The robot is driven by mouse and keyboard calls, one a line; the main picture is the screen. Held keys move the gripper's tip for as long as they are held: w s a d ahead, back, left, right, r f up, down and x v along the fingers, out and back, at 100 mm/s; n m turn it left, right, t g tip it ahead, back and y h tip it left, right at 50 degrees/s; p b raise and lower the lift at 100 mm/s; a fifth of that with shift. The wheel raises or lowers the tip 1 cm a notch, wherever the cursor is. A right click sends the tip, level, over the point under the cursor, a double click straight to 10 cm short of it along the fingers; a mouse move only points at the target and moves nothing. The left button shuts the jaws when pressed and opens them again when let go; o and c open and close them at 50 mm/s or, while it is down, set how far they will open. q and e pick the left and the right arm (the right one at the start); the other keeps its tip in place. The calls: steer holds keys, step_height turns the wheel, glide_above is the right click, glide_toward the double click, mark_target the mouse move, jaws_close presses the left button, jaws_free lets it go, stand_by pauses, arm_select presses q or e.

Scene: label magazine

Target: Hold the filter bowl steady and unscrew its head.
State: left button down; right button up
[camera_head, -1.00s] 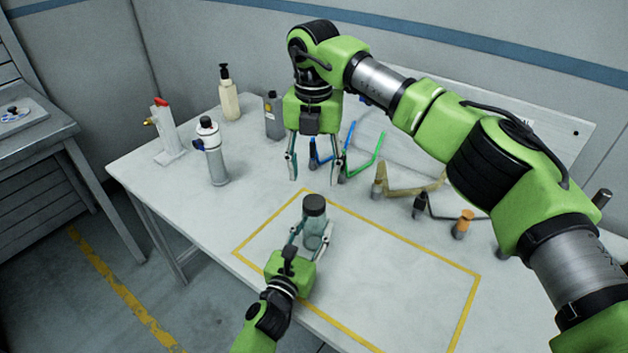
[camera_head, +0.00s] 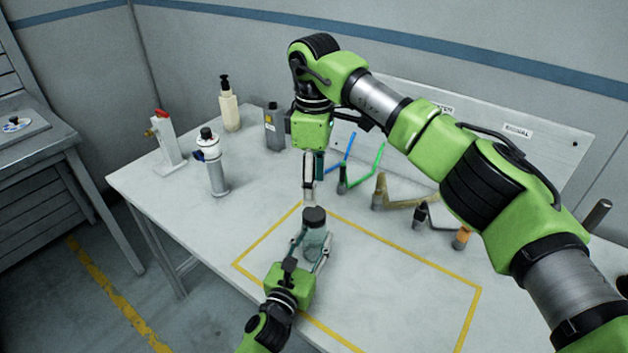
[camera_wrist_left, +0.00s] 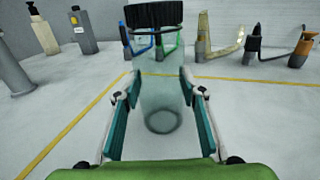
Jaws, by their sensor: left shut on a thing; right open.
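The filter bowl (camera_head: 316,243) is a clear, upright cylinder with a dark ribbed head (camera_head: 314,217) on top. It stands inside the yellow outline on the table. My left gripper (camera_head: 311,252) is shut on the bowl from the near side. In the left wrist view the clear bowl (camera_wrist_left: 163,95) is between the two finger pads, with the black head (camera_wrist_left: 153,15) at the top edge. My right gripper (camera_head: 309,196) is open and empty, pointing down just above and behind the head, apart from it. Its fingers overlap edge-on, so the gap between them is hidden.
A grey canister (camera_head: 213,165), a red-topped device (camera_head: 166,140), a cream pump bottle (camera_head: 229,108) and a grey bottle (camera_head: 273,127) stand at the back left. Several angled-handled tools, one tan (camera_head: 405,194), line the back right. The yellow-outlined area (camera_head: 400,275) is clear to the right.

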mark_target(314, 213)
steer(key=shift+f, duration=4)
steer(key=c, duration=1.1)
steer(key=shift+c, duration=0.2)
